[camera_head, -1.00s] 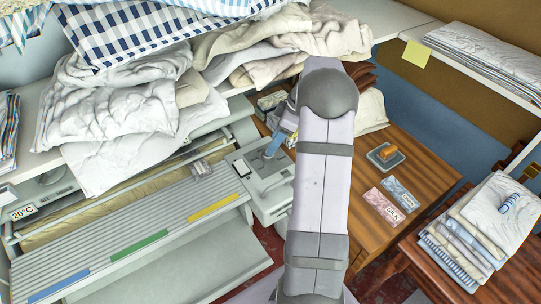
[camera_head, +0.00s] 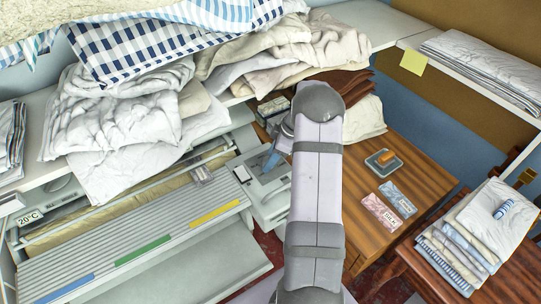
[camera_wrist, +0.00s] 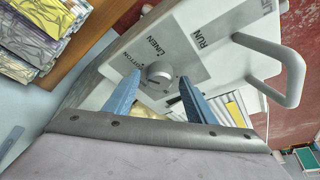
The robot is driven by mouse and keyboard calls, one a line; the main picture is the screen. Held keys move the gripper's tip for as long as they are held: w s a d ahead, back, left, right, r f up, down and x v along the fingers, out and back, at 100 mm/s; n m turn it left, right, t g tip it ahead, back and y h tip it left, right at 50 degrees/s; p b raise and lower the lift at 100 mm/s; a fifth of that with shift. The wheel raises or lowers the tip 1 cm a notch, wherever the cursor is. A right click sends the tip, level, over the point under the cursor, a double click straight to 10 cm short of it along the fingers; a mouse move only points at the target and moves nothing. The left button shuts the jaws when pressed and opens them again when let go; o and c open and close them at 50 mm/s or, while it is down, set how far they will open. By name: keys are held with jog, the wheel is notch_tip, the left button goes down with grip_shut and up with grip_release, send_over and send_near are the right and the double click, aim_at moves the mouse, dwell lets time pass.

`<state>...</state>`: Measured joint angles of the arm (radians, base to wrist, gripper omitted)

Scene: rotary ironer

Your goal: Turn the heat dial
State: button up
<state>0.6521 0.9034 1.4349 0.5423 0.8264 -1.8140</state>
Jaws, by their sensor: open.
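The heat dial (camera_wrist: 157,74) is a round grey knob on the light grey control panel (camera_wrist: 208,64) in the wrist view. Lettering beside it includes LINEN and, partly hidden, what looks like COTTON. My gripper (camera_wrist: 162,79) is open, its two blue fingers on either side of the dial in the picture. I cannot tell whether they touch it. In the head view, my gripper (camera_head: 271,160) is over the control panel (camera_head: 266,187) at the right end of the ironer (camera_head: 120,240); the dial is not discernible there.
A grey loop handle (camera_wrist: 290,75) stands out from the panel beside the RUN lettering. Crumpled linens (camera_head: 125,115) lie on the shelf above the ironer. A wooden table (camera_head: 408,170) with a small dish and cards (camera_head: 382,213) stands right of my arm.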

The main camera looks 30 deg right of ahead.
jog(key=shift+w+a+f, duration=0.1)
jog(key=shift+f, duration=0.15)
jog(key=c, duration=1)
jog(key=shift+c, duration=0.2)
jog(key=shift+f+b, duration=0.1)
jog(key=shift+b, duration=0.25)
